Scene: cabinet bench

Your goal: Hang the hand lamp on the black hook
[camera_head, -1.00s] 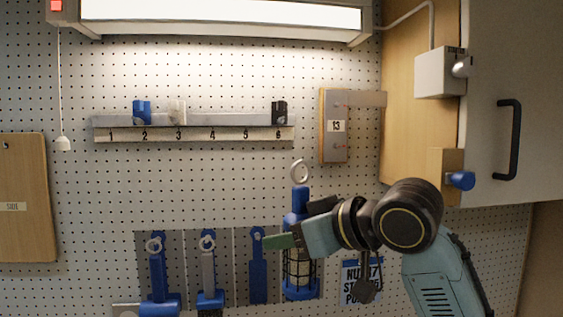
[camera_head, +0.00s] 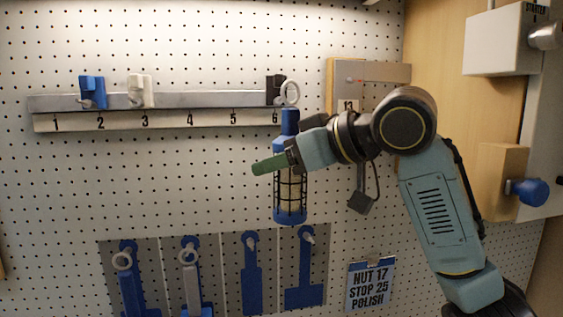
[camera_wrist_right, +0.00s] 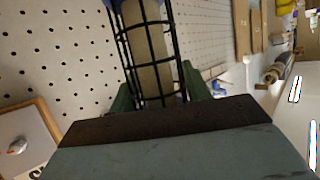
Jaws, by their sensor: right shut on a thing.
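The blue hand lamp (camera_head: 290,205) hangs upright in my right gripper (camera_head: 276,164), with its caged bulb below and its pale ring (camera_head: 290,92) on top. The gripper is shut on the lamp; the right wrist view shows the green fingers on either side of the black cage (camera_wrist_right: 150,50). The black hook (camera_head: 274,88) is at the right end of the rail, above number 6. The ring overlaps the hook's right side in the head view; I cannot tell whether they touch. My left gripper is not in view.
The rail (camera_head: 190,119) also bears a blue hook (camera_head: 92,91) and a white hook (camera_head: 141,90). Tools hang on a grey panel (camera_head: 220,265) below. A wooden block marked 13 (camera_head: 334,85) sits close to the right.

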